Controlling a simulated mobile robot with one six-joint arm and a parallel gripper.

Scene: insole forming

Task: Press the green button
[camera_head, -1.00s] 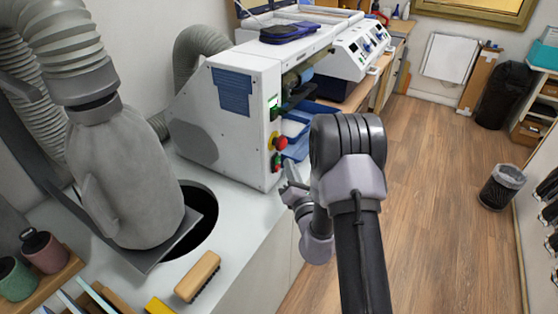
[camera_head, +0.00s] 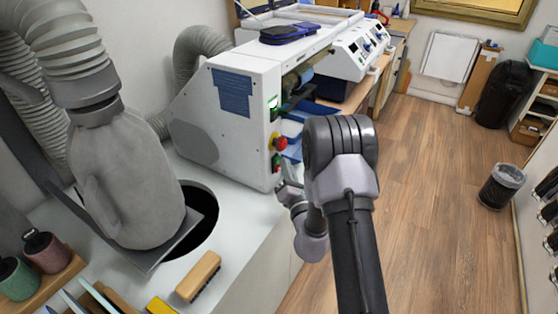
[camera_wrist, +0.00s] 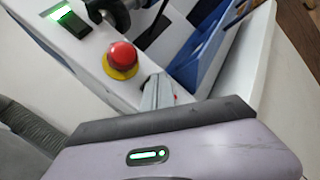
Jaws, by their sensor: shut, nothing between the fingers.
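A white machine (camera_head: 225,120) stands on the bench. Its narrow front panel carries a green-lit switch (camera_head: 273,103), a red mushroom button on a yellow ring (camera_head: 280,143), and below it a small green button (camera_head: 276,158) above a small red one (camera_head: 277,169). My gripper (camera_head: 284,188) is shut and empty, just below and right of the small pair. In the wrist view my gripper (camera_wrist: 156,92) points at the panel, below and right of the red mushroom button (camera_wrist: 121,57). The lit switch (camera_wrist: 67,20) is at upper left there. The small pair is not visible there.
Blue trays (camera_head: 293,135) sit in the machine's open side, right of the panel. A wooden brush (camera_head: 198,277) and a grey hose with a bagged duct (camera_head: 125,185) are on the bench at left.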

